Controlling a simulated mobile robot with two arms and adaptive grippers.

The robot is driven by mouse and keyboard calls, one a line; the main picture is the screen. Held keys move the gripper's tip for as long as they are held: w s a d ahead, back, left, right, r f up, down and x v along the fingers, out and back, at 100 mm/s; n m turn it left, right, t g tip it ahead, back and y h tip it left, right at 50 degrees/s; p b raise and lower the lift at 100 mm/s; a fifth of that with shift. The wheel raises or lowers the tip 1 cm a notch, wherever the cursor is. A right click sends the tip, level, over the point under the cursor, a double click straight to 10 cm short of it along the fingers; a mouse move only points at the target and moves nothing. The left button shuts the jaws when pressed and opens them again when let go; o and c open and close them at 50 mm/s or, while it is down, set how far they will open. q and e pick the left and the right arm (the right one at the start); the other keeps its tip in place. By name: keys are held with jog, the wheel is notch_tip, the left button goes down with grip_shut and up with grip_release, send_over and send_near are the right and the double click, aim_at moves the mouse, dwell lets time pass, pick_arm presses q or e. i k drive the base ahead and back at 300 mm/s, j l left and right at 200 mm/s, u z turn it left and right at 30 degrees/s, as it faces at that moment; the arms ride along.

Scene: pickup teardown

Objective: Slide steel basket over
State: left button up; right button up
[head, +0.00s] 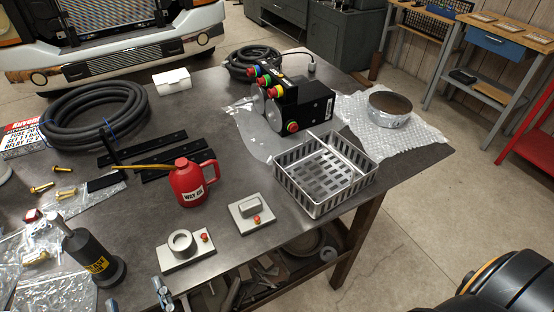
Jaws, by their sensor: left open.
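The steel basket (343,196) is an open, slotted metal tray with a divider. It looks empty and sits upright on the dark workbench (225,160), close to its front right edge. My left gripper (138,299) shows only as two metallic fingertips at the bottom edge, left of centre. The fingertips are apart with nothing seen between them, well to the left of the basket and not touching it. The rest of this gripper is cut off by the frame. My right gripper is not in view.
A black control box (312,105) with coloured buttons stands right behind the basket. Bubble wrap (410,138) with a metal ring lies behind right. A red oil can (192,183) and two small metal fixtures (252,216) (185,252) stand to the left.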

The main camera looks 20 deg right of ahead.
aim_at(321, 172)
jog(key=z, duration=1.15)
